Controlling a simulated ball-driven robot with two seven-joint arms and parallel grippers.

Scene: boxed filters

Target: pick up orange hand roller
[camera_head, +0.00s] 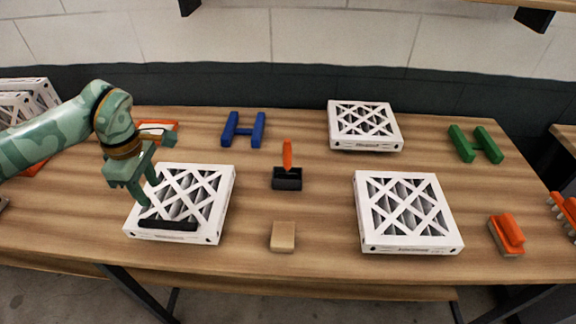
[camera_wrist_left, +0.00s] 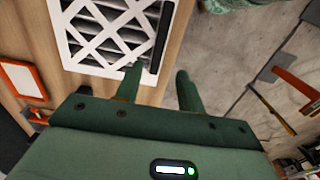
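The tool with an upright orange handle and a black head (camera_head: 287,181) stands in the middle of the wooden table; it looks like the orange hand roller. My left gripper (camera_head: 149,194) is well to its left, low over the left white boxed filter (camera_head: 227,195). In the left wrist view the gripper (camera_wrist_left: 160,80) has its two fingers apart with nothing between them. The filter (camera_wrist_left: 70,45) and a black bar (camera_wrist_left: 161,38) at its edge show beyond the fingertips. The roller is not visible in the left wrist view. My right gripper is not in view.
More boxed filters lie at the back (camera_head: 366,104) and right (camera_head: 455,238). The table is clear beside the tool.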

